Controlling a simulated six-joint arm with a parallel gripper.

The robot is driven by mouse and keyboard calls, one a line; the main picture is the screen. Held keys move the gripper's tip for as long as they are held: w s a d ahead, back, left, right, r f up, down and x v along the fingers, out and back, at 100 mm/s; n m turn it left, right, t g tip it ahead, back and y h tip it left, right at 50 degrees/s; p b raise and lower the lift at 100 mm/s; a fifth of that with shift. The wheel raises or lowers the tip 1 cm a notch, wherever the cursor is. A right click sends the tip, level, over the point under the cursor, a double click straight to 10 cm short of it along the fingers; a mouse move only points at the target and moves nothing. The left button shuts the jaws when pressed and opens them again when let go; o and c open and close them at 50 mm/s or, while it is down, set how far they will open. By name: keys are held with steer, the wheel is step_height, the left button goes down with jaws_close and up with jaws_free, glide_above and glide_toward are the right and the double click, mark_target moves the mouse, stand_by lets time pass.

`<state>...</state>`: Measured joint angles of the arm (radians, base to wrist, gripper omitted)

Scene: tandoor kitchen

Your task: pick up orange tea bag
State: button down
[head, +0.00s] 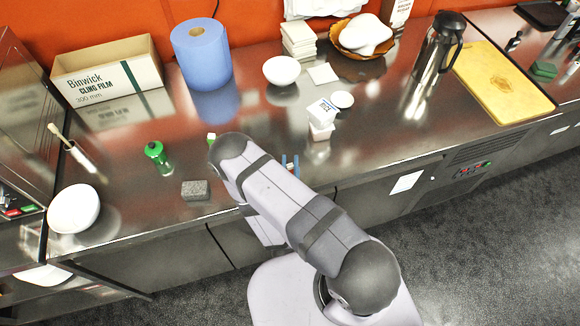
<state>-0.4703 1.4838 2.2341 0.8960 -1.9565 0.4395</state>
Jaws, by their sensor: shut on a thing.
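My arm reaches from the lower right up over the counter's front edge and hides much of what lies behind it. Two narrow blue tips, which look like the fingers of my gripper (290,165), show just past the arm above the counter's front part. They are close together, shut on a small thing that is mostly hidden. I cannot make out its colour. No orange tea bag shows clearly anywhere. A small yellow-green thing (211,138) shows beside my elbow, partly covered.
Near my arm on the counter (330,190) are a grey sponge block (195,190), a green-capped shaker (157,157) and small white boxes (321,117). A white bowl (281,71), blue roll (201,55) and cling film box (108,80) stand behind. A steel flask (432,65) stands right.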

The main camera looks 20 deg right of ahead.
mark_target(290, 165)
steer(key=shift+r, duration=0.15)
steer(key=shift+r+b, duration=0.35)
steer(key=shift+r, duration=4.5)
